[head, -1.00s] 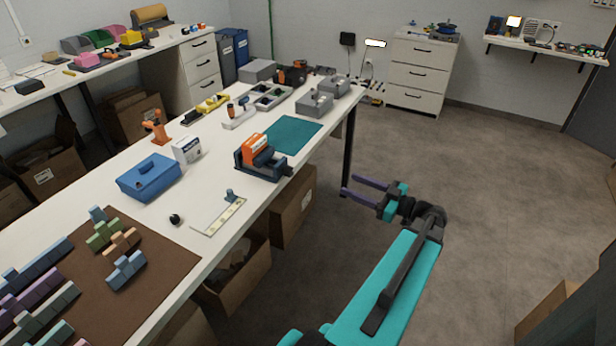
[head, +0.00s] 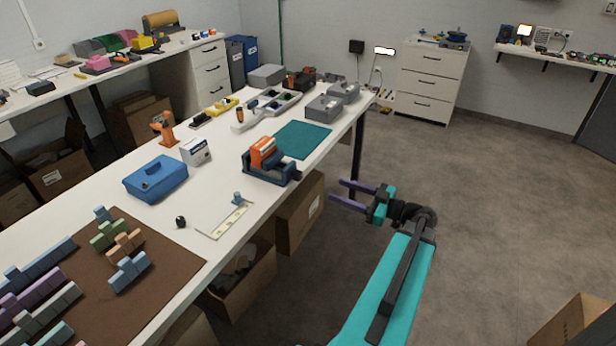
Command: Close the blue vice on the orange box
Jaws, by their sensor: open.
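The blue vice (head: 277,173) stands on the white workbench near its right edge. The orange box (head: 263,150) sits upright in the vice, between its jaws. Whether both jaws touch the box I cannot tell from here. My gripper (head: 341,193) is beyond the bench's right edge, over the floor, to the right of the vice and apart from it. Its two purple fingers are spread open and point left toward the bench, with nothing between them.
A teal mat (head: 302,140) lies behind the vice, and a blue toolbox (head: 156,180) and a white carton (head: 196,151) stand to its left. Cardboard boxes (head: 299,214) stand under the bench's right edge.

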